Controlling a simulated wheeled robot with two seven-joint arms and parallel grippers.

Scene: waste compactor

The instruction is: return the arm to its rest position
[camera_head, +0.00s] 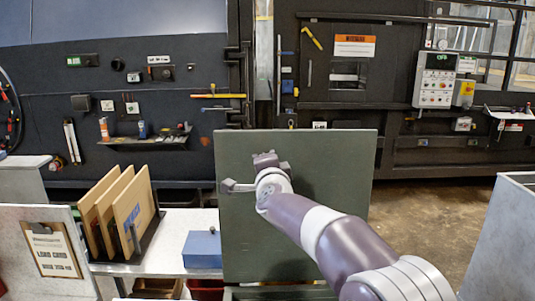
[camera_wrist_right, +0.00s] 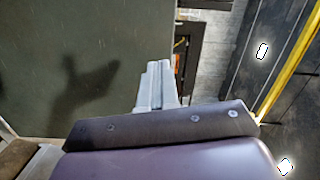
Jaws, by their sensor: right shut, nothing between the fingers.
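My right arm reaches in from the lower right in the head view. Its gripper (camera_head: 266,158) is in front of a dark green upright panel (camera_head: 335,165). A light handle-like piece (camera_head: 232,186) shows at the panel's left side beside my wrist; I cannot tell whether they touch. In the right wrist view the fingers (camera_wrist_right: 156,84) are together with nothing between them. The green panel (camera_wrist_right: 60,50) fills the left of that view, with my arm's shadow on it. My left gripper is not in view.
Wooden boards (camera_head: 118,215) stand in a rack on a pale bench, beside a blue box (camera_head: 202,250). A clipboard (camera_head: 52,250) is at the lower left. A control panel (camera_head: 436,80) is on the dark machine behind. Grey walls (camera_head: 505,240) stand at right; open floor lies between.

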